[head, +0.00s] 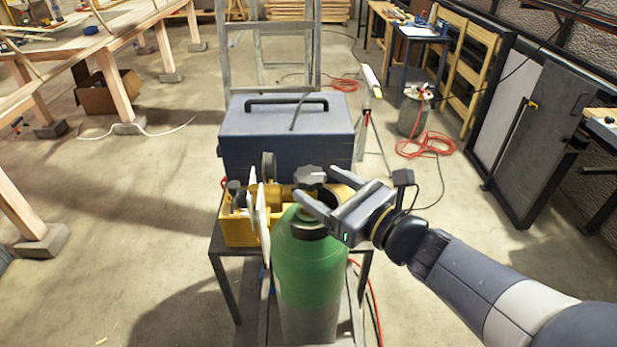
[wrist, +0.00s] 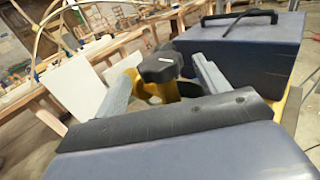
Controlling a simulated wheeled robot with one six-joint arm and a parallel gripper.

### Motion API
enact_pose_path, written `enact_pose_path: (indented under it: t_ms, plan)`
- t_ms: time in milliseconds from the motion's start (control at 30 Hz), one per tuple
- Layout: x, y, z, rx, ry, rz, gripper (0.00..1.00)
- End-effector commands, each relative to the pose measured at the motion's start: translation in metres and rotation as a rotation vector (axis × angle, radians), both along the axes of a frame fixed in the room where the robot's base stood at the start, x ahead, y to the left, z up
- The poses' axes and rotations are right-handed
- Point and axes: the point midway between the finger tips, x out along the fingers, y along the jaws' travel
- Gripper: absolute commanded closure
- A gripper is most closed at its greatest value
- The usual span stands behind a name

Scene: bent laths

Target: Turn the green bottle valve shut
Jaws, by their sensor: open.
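The green bottle (head: 309,265) stands upright in front of a small cart in the head view. Its dark, lobed valve knob (head: 310,176) sits on top. My gripper (head: 317,188) reaches in from the right and is open, with its fingers pointing left at the height of the knob. In the wrist view the knob (wrist: 160,66) shows between the two grey fingers (wrist: 160,82), with a brass-coloured stem below it. I cannot tell whether the fingers touch the knob. The bottle's green body is hidden in the wrist view.
A wooden workbench (head: 100,45) is at left. Red hose (head: 425,148) lies at right. Open floor surrounds the cart.

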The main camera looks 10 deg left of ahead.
Motion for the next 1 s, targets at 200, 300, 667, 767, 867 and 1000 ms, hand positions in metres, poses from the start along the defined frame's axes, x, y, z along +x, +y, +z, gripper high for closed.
enact_pose_path:
  t_ms: [200,300,667,767,867,1000]
  plan:
    - [-0.017,-0.029,0.000,0.000,-0.002,-0.005,0.30]
    - [-0.022,-0.037,0.000,0.001,-0.001,-0.004,0.30]
    - [-0.028,-0.045,0.000,0.001,0.001,0.000,0.30]
    - [-0.028,-0.045,0.000,0.001,0.001,0.000,0.30]
    - [-0.028,-0.045,0.000,0.001,0.001,0.000,0.30]
    - [-0.026,-0.041,0.000,0.000,0.000,0.002,0.30]
